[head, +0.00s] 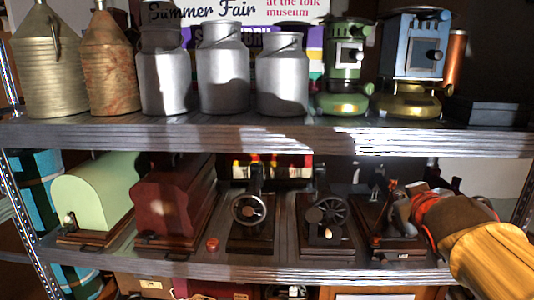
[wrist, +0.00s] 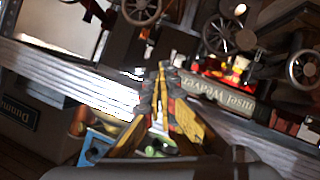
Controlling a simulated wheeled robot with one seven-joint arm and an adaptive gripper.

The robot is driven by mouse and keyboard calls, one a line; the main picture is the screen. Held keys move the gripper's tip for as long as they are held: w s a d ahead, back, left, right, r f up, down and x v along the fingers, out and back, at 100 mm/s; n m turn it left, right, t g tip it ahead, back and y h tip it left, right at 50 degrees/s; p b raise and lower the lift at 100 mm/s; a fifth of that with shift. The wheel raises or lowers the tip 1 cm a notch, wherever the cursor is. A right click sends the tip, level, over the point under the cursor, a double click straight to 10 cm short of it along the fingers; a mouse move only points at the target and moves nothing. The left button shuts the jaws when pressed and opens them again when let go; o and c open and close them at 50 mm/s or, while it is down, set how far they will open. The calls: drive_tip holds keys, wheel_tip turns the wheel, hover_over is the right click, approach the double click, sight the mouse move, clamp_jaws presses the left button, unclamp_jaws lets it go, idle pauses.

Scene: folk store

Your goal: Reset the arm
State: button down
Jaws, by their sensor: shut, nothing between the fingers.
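My gripper (wrist: 161,75) shows in the wrist view with its yellow and grey fingers together and nothing between them. In the head view my arm comes in from the lower right and reaches toward the right end of the middle shelf (head: 300,272). There it overlaps the rightmost dark sewing machine (head: 385,240) in the picture. The fingertips are hard to make out in that view, and I cannot tell whether they touch the machine.
The middle shelf also holds a green cover (head: 95,195), a maroon cover (head: 172,205) and sewing machines with handwheels (head: 248,210). Boxes (head: 210,290) fill the lower level.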

drive_tip(key=s+a+f+g+y+b, duration=0.2)
drive_tip(key=s+a+f, duration=0.3)
drive_tip(key=s+f, duration=0.7)
drive_tip(key=s+a+f+m+g+y+b, duration=0.1)
drive_tip(key=s+a+f+g+b, duration=0.3)
drive_tip(key=s+f, duration=0.8)
wheel_tip(320, 180, down, 6)
drive_tip(key=shift+a+m+g+y, duration=0.3)
drive_tip(key=shift+a+g+y, duration=0.3)
drive_tip(key=shift+a, duration=0.65)
